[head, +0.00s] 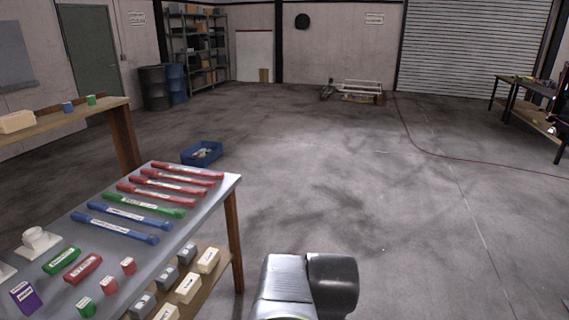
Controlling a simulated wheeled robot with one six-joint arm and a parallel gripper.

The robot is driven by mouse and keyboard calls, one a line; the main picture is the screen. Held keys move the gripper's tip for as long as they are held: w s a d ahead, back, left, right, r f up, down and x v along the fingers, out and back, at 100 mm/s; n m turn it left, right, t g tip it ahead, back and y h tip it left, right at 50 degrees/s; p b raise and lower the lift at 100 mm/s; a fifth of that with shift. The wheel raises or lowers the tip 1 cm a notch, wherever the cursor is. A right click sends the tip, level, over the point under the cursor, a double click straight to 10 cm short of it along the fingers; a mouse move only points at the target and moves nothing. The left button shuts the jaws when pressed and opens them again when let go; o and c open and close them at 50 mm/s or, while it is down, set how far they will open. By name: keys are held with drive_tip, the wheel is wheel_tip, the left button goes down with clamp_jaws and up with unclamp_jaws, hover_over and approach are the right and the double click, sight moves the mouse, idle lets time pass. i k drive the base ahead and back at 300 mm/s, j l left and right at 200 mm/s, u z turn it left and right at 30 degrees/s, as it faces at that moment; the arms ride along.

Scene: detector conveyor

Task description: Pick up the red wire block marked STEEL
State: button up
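A red block with a white label (82,269) lies on the near left part of the grey tabletop (150,262). Its label is too small to read surely, but it may be the block marked STEEL. A green labelled block (61,261) lies to its left. Two small red blocks (128,266) (109,285) lie to its right, their labels not readable. Several long red bars (175,180) with white labels lie at the table's far end. A grey and black part of my arm shows at the bottom centre, right of the table. My gripper is not in view.
Blue bars (130,213), a green bar (143,205), a purple block (25,297) and a white fixture (38,241) share the table. Grey and cream blocks stand on its lower shelf (222,274). A blue bin (201,153) sits on the floor behind. The floor right is open.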

sight(91, 261)
drive_tip(key=k+l+u, duration=0.1)
drive_tip(key=l, duration=0.15)
drive_tip(key=i+j+u, duration=0.1)
drive_tip(key=i+j, duration=0.2)
drive_tip(key=j, duration=0.25)
drive_tip(key=i+j, duration=0.35)
drive_tip(key=j, duration=0.2)
drive_tip(key=i+j+u, duration=0.15)
drive_tip(key=i+j, duration=0.2)
drive_tip(key=j, duration=0.15)
